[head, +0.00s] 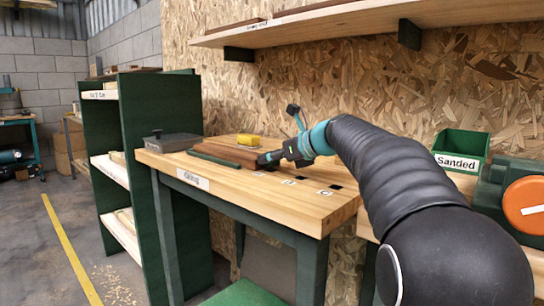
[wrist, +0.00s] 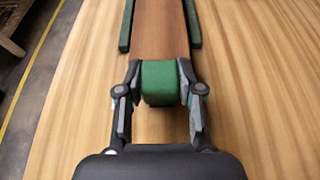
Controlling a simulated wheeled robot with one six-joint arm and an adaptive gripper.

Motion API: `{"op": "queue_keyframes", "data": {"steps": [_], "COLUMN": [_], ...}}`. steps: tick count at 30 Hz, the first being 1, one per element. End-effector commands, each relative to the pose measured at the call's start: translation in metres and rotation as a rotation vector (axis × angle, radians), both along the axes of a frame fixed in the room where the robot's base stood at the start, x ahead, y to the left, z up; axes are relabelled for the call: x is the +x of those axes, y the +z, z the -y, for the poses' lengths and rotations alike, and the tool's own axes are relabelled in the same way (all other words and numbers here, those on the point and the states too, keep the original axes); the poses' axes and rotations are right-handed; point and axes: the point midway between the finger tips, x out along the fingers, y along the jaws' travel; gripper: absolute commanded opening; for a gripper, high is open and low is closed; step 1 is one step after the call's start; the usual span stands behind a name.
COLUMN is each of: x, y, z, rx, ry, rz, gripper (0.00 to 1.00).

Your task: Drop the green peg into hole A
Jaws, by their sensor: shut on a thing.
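The green peg (wrist: 158,82) shows in the wrist view as a short block between my fingertips. My gripper (wrist: 160,88) is shut on it, one finger on each side. The peg is at the near end of a brown board (wrist: 160,30) flanked by green rails; I cannot tell whether it touches the board. In the head view my gripper (head: 267,160) is low over the bench, beside the board's right end, and the peg cannot be made out. Dark square holes (head: 337,186) with white labels (head: 326,192) lie along the bench at right. I cannot tell which is hole A.
A green "Sanded" bin (head: 461,148) stands at the right. A wall shelf (head: 330,20) hangs above. The bench front is clear.

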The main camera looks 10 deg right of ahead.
Motion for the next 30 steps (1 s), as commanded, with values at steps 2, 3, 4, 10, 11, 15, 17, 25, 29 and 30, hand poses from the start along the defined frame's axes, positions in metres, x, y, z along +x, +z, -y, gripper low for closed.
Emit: {"op": "queue_keyframes", "data": {"steps": [2, 3, 4, 10, 11, 15, 17, 25, 29, 30], "x": [0.000, 0.000, 0.000, 0.000, 0.000, 0.000, 0.000, -0.014, -0.033, -0.039], "y": [-0.001, -0.001, 0.000, 0.000, 0.000, 0.000, 0.000, 0.008, 0.018, 0.021], "z": [-0.001, -0.001, -0.001, -0.001, -0.001, 0.000, 0.000, 0.011, 0.025, 0.030], "rx": [0.001, 0.001, 0.001, 0.001, 0.001, 0.001, 0.001, 0.000, 0.000, 0.001], "ry": [0.001, 0.001, 0.001, 0.001, 0.001, 0.001, 0.001, -0.002, -0.003, -0.004], "rz": [-0.001, -0.001, -0.001, -0.001, -0.001, -0.001, -0.001, 0.001, 0.002, 0.002], "gripper": [0.00, 0.00, 0.00, 0.66, 0.66, 0.66, 0.66, 0.66, 0.66, 0.66]}}
